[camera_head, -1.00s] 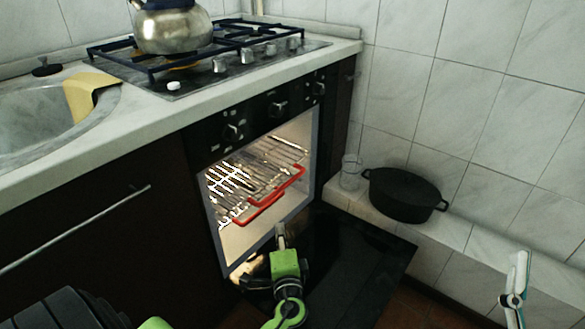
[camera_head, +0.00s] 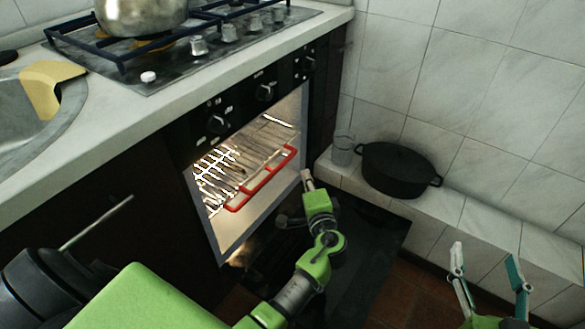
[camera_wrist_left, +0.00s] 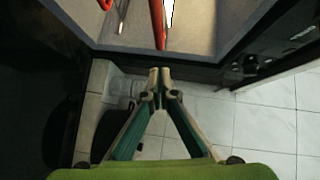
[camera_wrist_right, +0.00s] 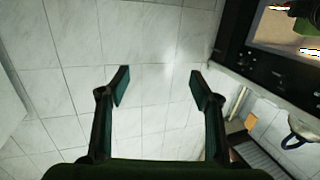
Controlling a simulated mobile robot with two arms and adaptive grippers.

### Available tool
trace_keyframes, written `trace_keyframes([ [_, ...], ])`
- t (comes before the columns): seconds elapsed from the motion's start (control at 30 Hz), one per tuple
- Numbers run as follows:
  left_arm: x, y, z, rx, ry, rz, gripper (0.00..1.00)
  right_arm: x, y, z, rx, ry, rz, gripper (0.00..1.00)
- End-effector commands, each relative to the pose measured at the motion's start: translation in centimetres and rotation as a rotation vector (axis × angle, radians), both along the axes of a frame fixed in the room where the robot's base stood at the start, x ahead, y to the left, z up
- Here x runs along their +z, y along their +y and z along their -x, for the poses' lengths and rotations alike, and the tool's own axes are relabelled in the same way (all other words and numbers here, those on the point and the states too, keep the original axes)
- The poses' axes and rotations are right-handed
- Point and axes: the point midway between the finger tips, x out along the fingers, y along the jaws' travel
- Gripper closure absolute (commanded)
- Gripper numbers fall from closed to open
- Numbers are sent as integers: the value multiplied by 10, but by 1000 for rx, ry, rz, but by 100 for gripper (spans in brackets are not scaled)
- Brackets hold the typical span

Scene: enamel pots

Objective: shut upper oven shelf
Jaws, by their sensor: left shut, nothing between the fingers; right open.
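The lit oven (camera_head: 222,245) is open, and its dark door (camera_head: 365,240) is folded down. Inside, wire shelves (camera_head: 215,180) show with red front edging (camera_head: 262,182); I cannot clearly separate the upper shelf from any lower one. My left gripper (camera_head: 307,176) is at the right side of the oven opening, above the lowered door. It is shut and empty, as its closed tips (camera_wrist_left: 160,76) show. A red bar (camera_wrist_left: 158,25) lies ahead of the tips in the left wrist view; I cannot tell whether they touch. My right gripper (camera_head: 488,262) is open and empty at the lower right, away from the oven.
A black pot (camera_head: 398,172) and a clear glass (camera_head: 343,150) stand on the tiled ledge (camera_head: 455,205) right of the oven. The tiled wall bounds the right side.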

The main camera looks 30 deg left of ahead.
Motion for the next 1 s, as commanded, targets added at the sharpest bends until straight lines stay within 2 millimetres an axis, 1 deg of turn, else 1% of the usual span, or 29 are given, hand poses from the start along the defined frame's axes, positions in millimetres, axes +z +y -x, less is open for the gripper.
trace_keyframes([
  [0.03, -3, 8, -9, 1, -1, -1, 100, 8, 2, -1, 3, -45, -12, 42],
  [0.2, -6, 26, -30, 1, -1, -2, 100, 39, 6, -1, 12, -188, -49, 42],
  [0.3, -10, 43, -29, 2, 2, -2, 100, 49, 7, 0, 14, -225, -59, 42],
  [0.4, -12, 53, -30, 0, 1, -2, 100, 56, 7, 1, 16, -256, -67, 42],
  [0.5, -13, 60, -31, 1, 1, -1, 100, 60, 8, 2, 17, -275, -73, 42],
  [0.6, -14, 63, -31, 0, 1, 0, 100, 62, 8, 2, 17, -282, -74, 42],
  [0.9, -13, 64, -31, 0, 1, 0, 100, 62, 8, 2, 17, -283, -75, 42],
  [0.97, -13, 68, -31, 1, 1, -1, 100, 62, 8, 2, 17, -283, -75, 42],
  [1.0, -13, 73, -31, 1, 1, -3, 100, 62, 8, 2, 17, -283, -75, 42],
])
